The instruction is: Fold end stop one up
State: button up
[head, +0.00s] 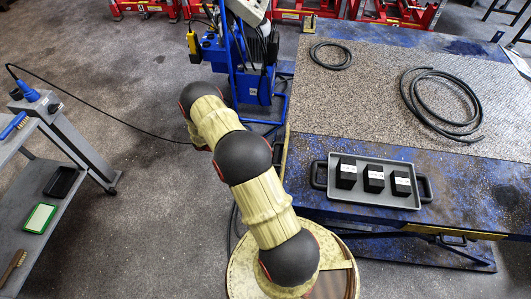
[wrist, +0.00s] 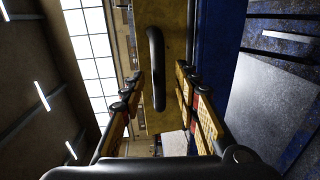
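In the wrist view a yellow plate (wrist: 172,22), likely the end stop, carries a long black bar handle (wrist: 156,70). My gripper (wrist: 158,92) is open, with one finger to each side of the handle and a visible gap on both sides. Which end stop this is, I cannot tell. In the head view my arm bends over beside the blue lift, and my gripper is hidden. A small yellowish part (head: 310,22) sits at the far edge of the lift platform; I cannot tell if it is an end stop.
The blue lift platform (head: 480,175) carries a grey tray (head: 345,192) with three black boxes, and two coiled black hoses (head: 440,120). A blue power unit (head: 252,85) stands behind my arm. A grey trolley (head: 75,150) stands at left. The floor between is mostly clear, with a cable across it.

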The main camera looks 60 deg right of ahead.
jog(key=shift+w, duration=0.1)
jog(key=v, duration=1.2)
dwell(0.4)
